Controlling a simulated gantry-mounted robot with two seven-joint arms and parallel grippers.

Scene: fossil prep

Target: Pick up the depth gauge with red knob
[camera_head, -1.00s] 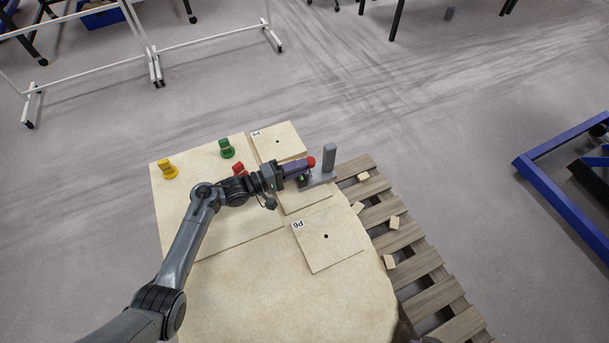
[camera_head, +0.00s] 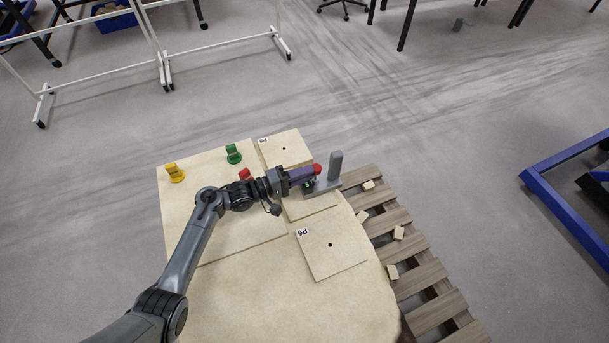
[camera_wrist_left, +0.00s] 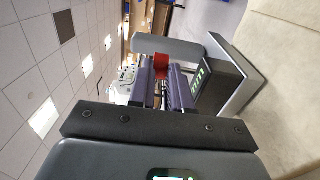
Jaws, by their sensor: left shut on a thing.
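The depth gauge has a grey base, an upright grey post (camera_head: 335,166) and a red knob (camera_head: 317,169). It stands at the right edge of the wooden table top, by the middle board. My left gripper (camera_head: 305,174) reaches it from the left, its purple fingers at the knob. In the left wrist view the red knob (camera_wrist_left: 162,66) sits between the fingertips of my left gripper (camera_wrist_left: 164,80), which is shut on it. The gauge's dark housing with a green-lit display (camera_wrist_left: 199,78) is beside the fingers. My right gripper is out of view.
Yellow (camera_head: 175,173), green (camera_head: 233,154) and red (camera_head: 244,174) pieces stand on a large board (camera_head: 200,215) at left. Flat boards with holes lie behind (camera_head: 285,149) and in front (camera_head: 328,255). A slatted pallet (camera_head: 405,245) with several wood blocks adjoins the right.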

